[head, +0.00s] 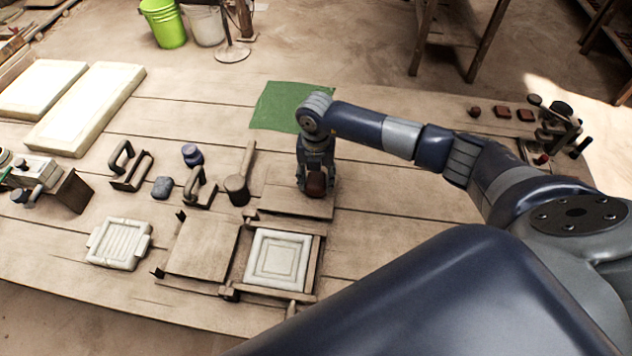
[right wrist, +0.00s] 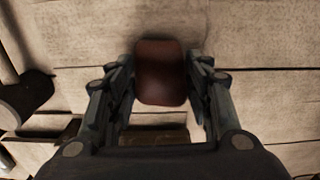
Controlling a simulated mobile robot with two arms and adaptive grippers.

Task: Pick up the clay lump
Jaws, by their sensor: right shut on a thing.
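The clay lump (head: 316,184) is a reddish-brown block with rounded edges. My right gripper (head: 316,186) is shut on it, above or near the wooden board (head: 290,203) behind the press frame. In the right wrist view the clay lump (right wrist: 161,73) sits between the two fingers of the gripper (right wrist: 161,82). I cannot tell how high the lump is above the surface below. My left gripper does not show.
A white patterned tile mold (head: 278,257) lies in the wooden frame in front. A mallet (head: 238,190), handled tools (head: 200,187) and a blue jar (head: 192,155) stand to the left. A green mat (head: 280,105) lies behind. Several reddish blocks (head: 502,112) lie far right.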

